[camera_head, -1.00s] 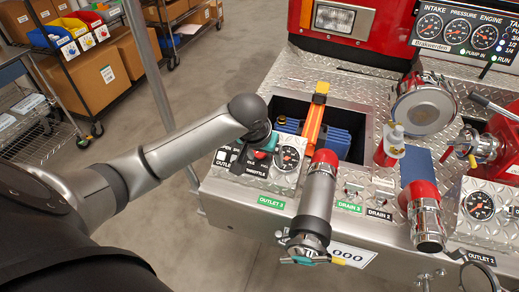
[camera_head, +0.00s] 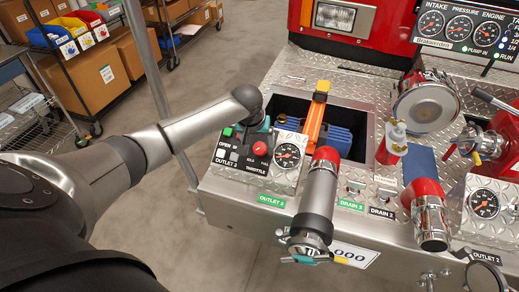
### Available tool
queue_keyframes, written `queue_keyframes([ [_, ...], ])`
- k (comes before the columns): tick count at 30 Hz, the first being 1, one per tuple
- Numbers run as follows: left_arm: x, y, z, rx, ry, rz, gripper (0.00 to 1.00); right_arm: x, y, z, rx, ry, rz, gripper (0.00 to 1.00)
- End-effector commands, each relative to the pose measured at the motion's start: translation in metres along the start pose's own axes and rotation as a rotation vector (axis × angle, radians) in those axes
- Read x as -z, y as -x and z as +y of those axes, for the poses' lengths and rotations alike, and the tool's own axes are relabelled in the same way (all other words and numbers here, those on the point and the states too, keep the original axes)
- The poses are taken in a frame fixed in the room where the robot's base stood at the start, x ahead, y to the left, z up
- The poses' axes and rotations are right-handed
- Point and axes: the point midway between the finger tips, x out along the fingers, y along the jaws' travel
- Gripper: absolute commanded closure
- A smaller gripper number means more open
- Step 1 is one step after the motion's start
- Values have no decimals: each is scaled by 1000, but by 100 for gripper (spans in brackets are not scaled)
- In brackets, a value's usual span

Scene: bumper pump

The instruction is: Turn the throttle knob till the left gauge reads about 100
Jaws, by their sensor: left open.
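The throttle panel (camera_head: 237,160) is at the near left of the steel deck. Its red knob (camera_head: 260,149) sits above the "THROTTLE" label and shows uncovered. The left gauge (camera_head: 288,155), round and white-rimmed with a dark dial, is just right of the knob; its reading is too small to tell. My left arm reaches in from the left. My left gripper (camera_head: 264,126) has teal fingertips, is open, and is just above and behind the knob, apart from it in the picture. The wrist partly hides the fingers. My right gripper is not in view.
A recessed bin (camera_head: 362,118) with an orange lever (camera_head: 315,120) and a blue block lies behind the panel. A red-and-grey outlet pipe (camera_head: 318,190) stands close to the gauge's right. A second gauge (camera_head: 484,203) is at the right. Open floor lies to the left.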

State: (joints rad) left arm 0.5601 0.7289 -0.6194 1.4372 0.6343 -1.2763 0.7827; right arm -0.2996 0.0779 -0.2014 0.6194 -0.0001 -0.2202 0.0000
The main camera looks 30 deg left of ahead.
Motion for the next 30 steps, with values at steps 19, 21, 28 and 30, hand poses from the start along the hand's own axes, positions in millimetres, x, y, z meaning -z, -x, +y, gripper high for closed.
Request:
queue_keyframes([
  [19,0,-52,0,-1,-1,1,17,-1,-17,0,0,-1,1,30],
  [21,0,-52,0,-1,-1,1,17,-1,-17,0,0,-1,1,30],
  [28,0,-52,0,-1,-1,1,32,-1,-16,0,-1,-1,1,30],
  [30,0,-52,0,-1,-1,1,39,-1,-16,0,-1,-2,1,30],
])
